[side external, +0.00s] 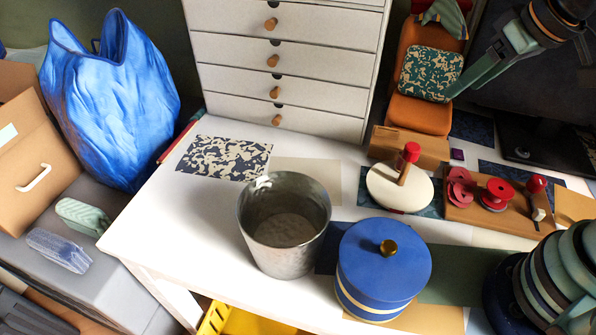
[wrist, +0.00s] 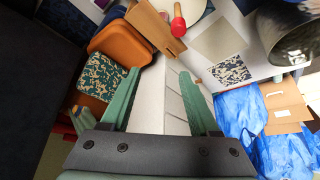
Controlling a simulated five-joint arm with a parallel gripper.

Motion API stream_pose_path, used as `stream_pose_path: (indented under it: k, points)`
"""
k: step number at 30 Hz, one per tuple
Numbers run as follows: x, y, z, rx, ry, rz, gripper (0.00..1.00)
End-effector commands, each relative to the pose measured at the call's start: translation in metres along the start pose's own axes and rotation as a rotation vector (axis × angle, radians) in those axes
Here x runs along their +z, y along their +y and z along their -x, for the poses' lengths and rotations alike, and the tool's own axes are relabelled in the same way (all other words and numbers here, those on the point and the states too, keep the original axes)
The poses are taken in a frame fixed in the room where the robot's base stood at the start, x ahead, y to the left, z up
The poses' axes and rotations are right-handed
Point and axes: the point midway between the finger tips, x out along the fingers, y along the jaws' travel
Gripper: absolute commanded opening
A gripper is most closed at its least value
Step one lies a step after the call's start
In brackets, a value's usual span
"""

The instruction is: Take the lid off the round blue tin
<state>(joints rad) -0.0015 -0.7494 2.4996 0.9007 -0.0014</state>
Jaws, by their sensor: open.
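The round blue tin (side external: 372,285) stands on the white table, near the front edge. Its blue lid (side external: 350,250) sits on top with a brass knob (side external: 388,248) in the middle. A pale band runs around the tin's lower side. The tin does not show in the wrist view. My gripper (side external: 470,82) is at the upper right, high above and well away from the tin, near the orange chair. In the wrist view its two green fingers (wrist: 162,85) are spread apart with nothing between them.
A metal bucket (side external: 265,240) stands just left of the tin. Behind it are a cream disc (side external: 385,190) with a red-topped peg and a wooden board (side external: 470,212) with red spools. White drawers (side external: 240,75) stand at the back; a blue bag (side external: 115,110) is left.

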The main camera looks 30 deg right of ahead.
Motion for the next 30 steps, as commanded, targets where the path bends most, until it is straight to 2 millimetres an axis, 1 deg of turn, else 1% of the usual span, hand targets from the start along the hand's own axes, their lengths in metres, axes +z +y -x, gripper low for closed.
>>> stream_pose_path:
  k: [2, 5, 8, 9, 11, 12, 15, 18, 21, 24, 27, 30]
  points:
    - [0.000, -0.007, 0.000, -0.011, -0.011, 0.036, 0.62]
    - [0.002, -0.029, 0.000, -0.047, -0.050, 0.154, 0.62]
    - [0.008, -0.065, 0.002, -0.106, -0.112, 0.359, 0.62]
    - [0.013, -0.082, 0.003, -0.132, -0.139, 0.456, 0.62]
    - [0.021, -0.106, 0.007, -0.172, -0.180, 0.607, 0.62]
    - [0.028, -0.121, 0.010, -0.197, -0.205, 0.706, 0.62]
    - [0.046, -0.157, 0.019, -0.258, -0.264, 0.954, 0.62]
    - [0.067, -0.186, 0.029, -0.308, -0.314, 1.176, 0.62]
    - [0.085, -0.206, 0.038, -0.346, -0.351, 1.349, 0.62]
    - [0.097, -0.218, 0.044, -0.370, -0.374, 1.463, 0.62]
    - [0.103, -0.223, 0.046, -0.381, -0.386, 1.518, 0.62]
    - [0.109, -0.223, 0.040, -0.383, -0.391, 1.531, 0.62]
